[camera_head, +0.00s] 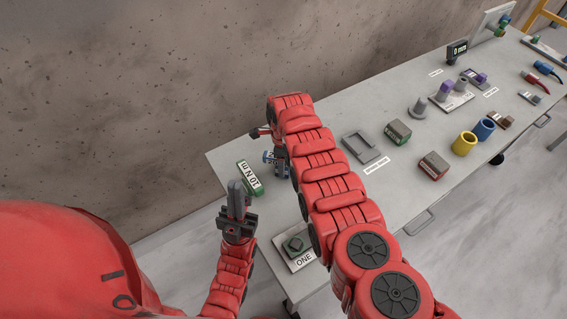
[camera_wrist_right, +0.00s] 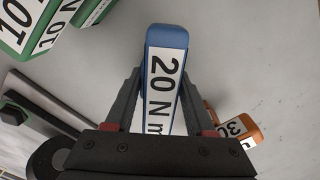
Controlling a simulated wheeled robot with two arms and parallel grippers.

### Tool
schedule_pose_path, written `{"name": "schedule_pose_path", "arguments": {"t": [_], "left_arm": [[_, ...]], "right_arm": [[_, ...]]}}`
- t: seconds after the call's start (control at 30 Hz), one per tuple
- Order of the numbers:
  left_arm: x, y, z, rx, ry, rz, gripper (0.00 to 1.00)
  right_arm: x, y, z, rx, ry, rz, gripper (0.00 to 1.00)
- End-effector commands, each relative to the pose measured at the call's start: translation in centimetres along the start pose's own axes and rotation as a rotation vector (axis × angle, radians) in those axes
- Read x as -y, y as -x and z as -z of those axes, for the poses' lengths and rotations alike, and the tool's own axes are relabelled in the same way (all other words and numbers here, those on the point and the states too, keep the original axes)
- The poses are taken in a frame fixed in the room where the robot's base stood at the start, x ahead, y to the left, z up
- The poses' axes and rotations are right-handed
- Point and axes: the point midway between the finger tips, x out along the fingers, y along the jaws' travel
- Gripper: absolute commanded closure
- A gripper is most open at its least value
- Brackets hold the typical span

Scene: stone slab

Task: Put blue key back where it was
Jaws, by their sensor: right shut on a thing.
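The blue key (camera_wrist_right: 166,62), labelled "20 N m", is between the fingers of my right gripper (camera_wrist_right: 155,105) in the right wrist view. The gripper is shut on it. In the head view only a small part of the blue key (camera_head: 268,157) shows beside my right arm, which hides most of that gripper. I cannot tell whether the key touches the table. My left gripper (camera_head: 238,196) points up near the table's left front edge, its fingers close together with nothing visible between them.
A green "10 N m" key (camera_head: 249,178) lies left of the blue key. An orange key (camera_wrist_right: 236,124) lies close to the right finger in the wrist view. A plate marked "ONE" (camera_head: 302,261) and an empty grey tray (camera_head: 358,144) are on the table (camera_head: 400,175). A wall stands behind.

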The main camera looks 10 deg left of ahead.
Motion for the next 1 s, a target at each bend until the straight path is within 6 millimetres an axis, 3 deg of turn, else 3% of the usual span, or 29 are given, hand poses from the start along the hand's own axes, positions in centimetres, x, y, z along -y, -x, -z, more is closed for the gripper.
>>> {"name": "schedule_pose_path", "arguments": {"t": [0.03,0.07,0.23,0.67,0.87,1.0], "left_arm": [[0.0,0.4,-0.1,0.000,0.000,0.000,1.00],[0.0,0.3,-0.1,0.000,0.000,0.000,1.00],[0.0,0.2,0.0,0.000,0.000,0.000,1.00],[0.0,-0.5,0.1,0.000,0.000,0.000,1.00],[0.1,-1.7,0.3,0.000,0.000,0.000,1.00],[0.0,-0.5,0.1,0.001,0.000,0.000,1.00]], "right_arm": [[0.0,-0.3,0.0,0.000,0.000,0.000,1.00],[0.0,-0.3,0.0,0.000,0.000,0.000,0.44],[0.0,-0.2,0.0,0.000,0.000,0.000,0.15],[0.0,0.7,-0.1,0.000,0.000,0.000,0.15],[0.0,3.7,-0.1,-0.001,0.002,0.003,0.15],[0.2,5.4,-0.1,0.003,0.001,0.006,0.15]]}}
